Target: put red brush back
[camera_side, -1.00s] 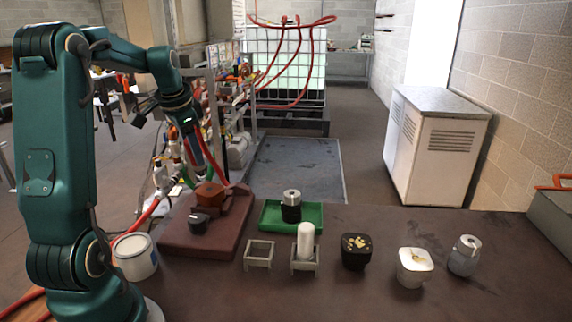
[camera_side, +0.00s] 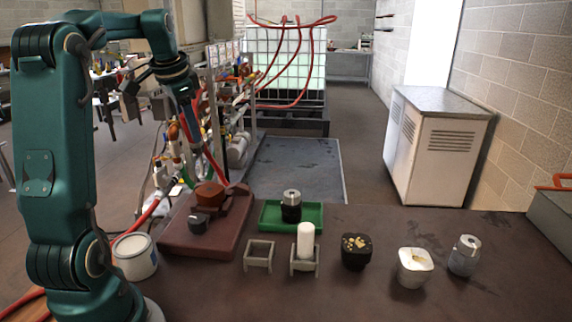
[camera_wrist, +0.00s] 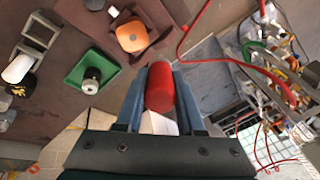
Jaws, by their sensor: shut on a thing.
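My gripper (camera_wrist: 159,88) is shut on the red brush. In the wrist view the red brush (camera_wrist: 160,85) is a red cylinder with a white part towards the palm, gripped between the two blue-grey fingers. In the side view my gripper (camera_side: 195,128) is raised behind and above the brown board, apart from the table things; the brush is hard to make out there. An empty grey square holder (camera_side: 247,258) stands on the table. Beside it a like holder (camera_side: 304,270) has a white cylinder (camera_side: 305,238) upright in it. Both holders also show at the wrist view's upper left.
A brown board (camera_side: 180,240) carries an orange-brown piece (camera_side: 210,194) and a dark knob. A green tray (camera_side: 272,222) holds a black and silver part (camera_side: 291,205). A black pot (camera_side: 356,250), a white pot (camera_side: 412,268) and a grey jar (camera_side: 464,256) stand right. A white tub (camera_side: 135,260) is left.

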